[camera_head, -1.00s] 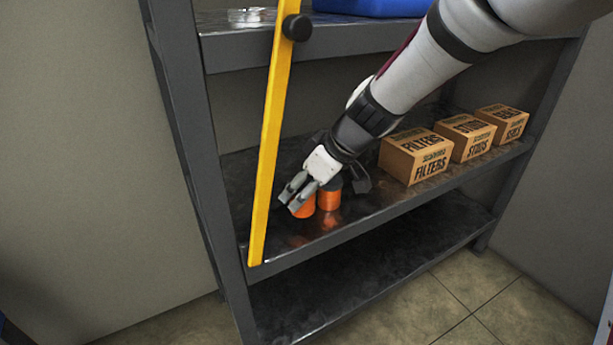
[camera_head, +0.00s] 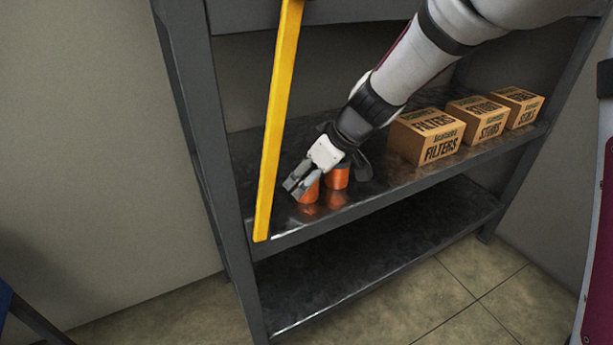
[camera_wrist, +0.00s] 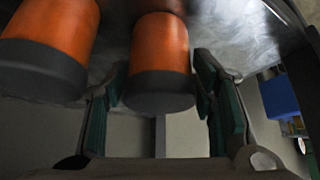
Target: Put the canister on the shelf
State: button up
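Two orange canisters with dark ends stand side by side on the middle shelf (camera_head: 372,190). The front-left canister (camera_head: 312,194) is partly hidden by my gripper (camera_head: 299,184); the other canister (camera_head: 337,178) stands just right of it. In the wrist view, one canister (camera_wrist: 160,45) lies between my two fingers, its dark end toward the camera. The fingers are spread, with narrow gaps visible beside the dark end. The second canister (camera_wrist: 60,30) is outside the fingers, on the left. Both orange bodies reach toward the grey metal shelf surface.
Cardboard boxes stand to the right on the same shelf: filters (camera_head: 427,137), studs (camera_head: 478,119) and seals (camera_head: 518,106). A yellow bar (camera_head: 275,130) runs down the shelf front, close left of my gripper. A lower shelf (camera_head: 380,255) is empty.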

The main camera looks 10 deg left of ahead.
dwell(0.3)
jog(key=shift+r+p, duration=0.2)
jog(key=shift+p, duration=0.1)
jog(key=p+v, duration=0.3)
jog(key=v, duration=0.9)
jog(key=shift+s, duration=0.1)
jog(key=s+d+m+g+h, duration=0.1)
jog(key=s+d+m, duration=0.3)
jog(key=s, duration=0.7)
jog(key=s+d+r+m+g+h, duration=0.1)
jog(key=s+d+m+h, duration=0.2)
jog(key=s+d, duration=0.5)
jog(key=s+d+r+m+h, duration=0.1)
jog(key=s+d+m, duration=0.4)
jog(key=s, duration=1.1)
jog(key=shift+d+m+g+h, duration=0.4)
jog(key=shift+d, duration=0.35)
